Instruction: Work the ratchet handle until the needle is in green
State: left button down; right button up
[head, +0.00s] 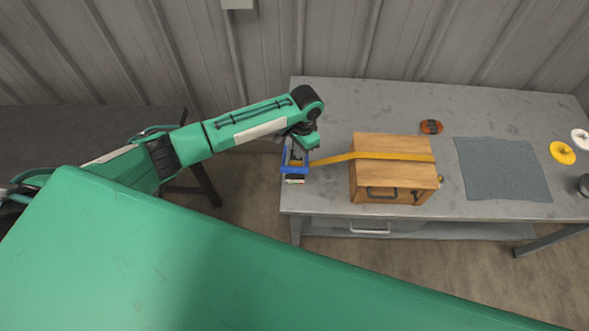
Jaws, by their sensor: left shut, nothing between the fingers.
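The ratchet (288,158), with a blue handle (294,170), is at the left edge of the grey table. A yellow strap (395,156) runs from it over a wooden box (392,172) with a dark front handle. My left gripper (303,143) points down right at the ratchet, from above and behind the blue handle. It is shut with nothing between its fingers; whether it touches the handle I cannot tell. No needle or green zone can be made out; a small yellowish part (440,180) shows at the box's right side. My right gripper is not in view.
The grey table (330,120) also bears a red-brown strap roll (431,127), a blue-grey mat (502,169), a yellow disc (562,152), a white disc (580,138) and a dark object (584,185) at the right edge. A ribbed wall (400,40) stands behind. The table's back left is clear.

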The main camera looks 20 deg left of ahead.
aim_at(297, 170)
pick_arm(q)
jog(key=shift+s+a+f+b, duration=0.15)
jog(key=shift+f+b, duration=1.3)
jog(key=shift+f, duration=0.25)
jog(key=shift+s+a+f+b, duration=0.1)
jog(key=shift+f+b, duration=1.35)
jog(key=shift+f, duration=0.2)
jog(key=shift+f+b, duration=0.85)
jog(key=shift+f, duration=1.35)
